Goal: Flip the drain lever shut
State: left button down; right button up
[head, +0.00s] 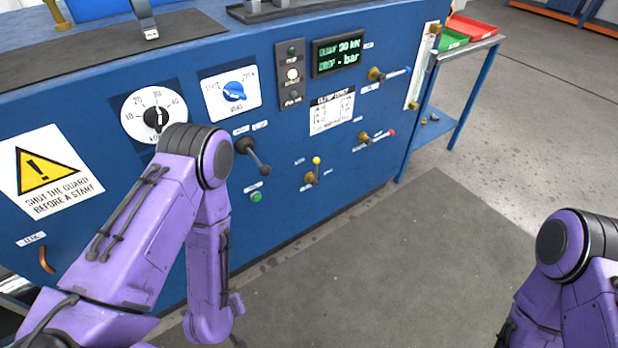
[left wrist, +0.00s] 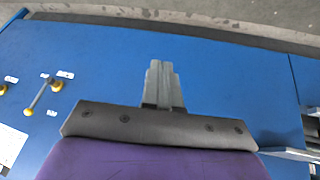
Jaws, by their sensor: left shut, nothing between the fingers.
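Several levers sit on the blue machine front. A small yellow-tipped lever (head: 313,175) is lower and nearer, and a black-knobbed lever (head: 254,155) is left of that. The labels are too small to tell which is the drain lever. My left gripper (left wrist: 162,84) is shut and empty before bare blue panel in the left wrist view; a lever with yellow ends (left wrist: 42,98) is off to its left. My right gripper is out of view.
A dial (head: 155,115), a blue knob (head: 234,91), a green button (head: 256,197) and a display (head: 339,55) share the panel. An orange handle (head: 47,260) is at the lower left. A side table with red and green trays (head: 470,28) stands right. The floor in front is clear.

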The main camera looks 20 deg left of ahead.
aim_at(316, 173)
pick_arm(q)
jog(key=w+d+f+n+t+h+b, duration=0.1)
jog(key=w+f+n+t+h+b, duration=0.3)
jog(key=w, duration=0.6)
jog(key=w+d+f+m+t+y+b, duration=0.15)
jog(key=w+b, duration=0.35)
jog(key=w, duration=0.5)
jog(key=w+a+r+n+t+h+b, duration=0.1)
jog(key=w+r+h+b, duration=0.3)
jog(key=w, duration=0.4)
jog(key=w+a+r+t+h+b, duration=0.1)
jog(key=w+r+t+h+b, duration=0.2)
jog(key=w, duration=0.4)
jog(key=shift+w+a+r+n+t+h+b, duration=0.4)
jog(key=shift+r+t+b, duration=0.15)
jog(key=shift+r+b, duration=0.35)
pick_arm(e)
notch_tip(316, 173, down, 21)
pick_arm(q)
jog(key=shift+w+f, duration=0.1)
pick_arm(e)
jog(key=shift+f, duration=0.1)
pick_arm(q)
jog(key=b+x, duration=0.4)
jog(key=x, duration=1)
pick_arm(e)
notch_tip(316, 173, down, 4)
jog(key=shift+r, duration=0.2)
